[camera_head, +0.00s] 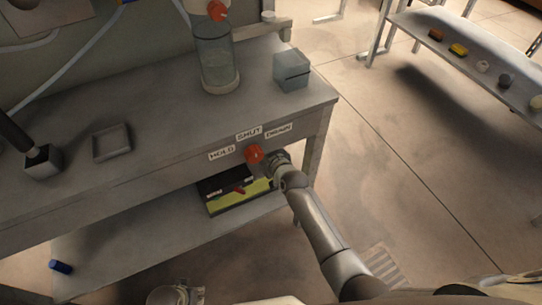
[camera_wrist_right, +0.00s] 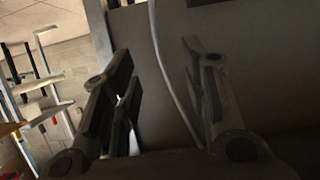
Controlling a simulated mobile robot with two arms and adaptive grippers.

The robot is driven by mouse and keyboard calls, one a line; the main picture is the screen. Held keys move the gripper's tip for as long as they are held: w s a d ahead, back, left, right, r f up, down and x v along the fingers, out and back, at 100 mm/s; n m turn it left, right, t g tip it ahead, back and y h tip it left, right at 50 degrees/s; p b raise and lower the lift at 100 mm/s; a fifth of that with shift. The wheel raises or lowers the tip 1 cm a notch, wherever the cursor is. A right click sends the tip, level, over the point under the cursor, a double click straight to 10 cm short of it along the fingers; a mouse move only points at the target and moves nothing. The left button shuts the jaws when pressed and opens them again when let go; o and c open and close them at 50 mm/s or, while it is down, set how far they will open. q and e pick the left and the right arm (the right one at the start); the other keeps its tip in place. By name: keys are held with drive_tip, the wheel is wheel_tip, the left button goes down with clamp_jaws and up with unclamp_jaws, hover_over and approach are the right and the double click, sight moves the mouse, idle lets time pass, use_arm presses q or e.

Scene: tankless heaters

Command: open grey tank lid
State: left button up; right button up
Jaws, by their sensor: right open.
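A small grey box (camera_head: 291,72) stands at the right end of the workbench; its upper part looks like a closed lid.
The workbench (camera_head: 150,100) carries a shallow grey tray (camera_head: 112,142) and a small grey holder (camera_head: 42,162) with a black rod. A black and yellow box (camera_head: 236,190) sits on the lower shelf. A side table (camera_head: 470,70) with small objects stands right. Floor between is clear.

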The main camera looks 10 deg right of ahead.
drive_tip(key=v, duration=0.8)
drive_tip(key=shift+s+d+r, duration=0.2)
drive_tip(key=shift+s+r, duration=0.05)
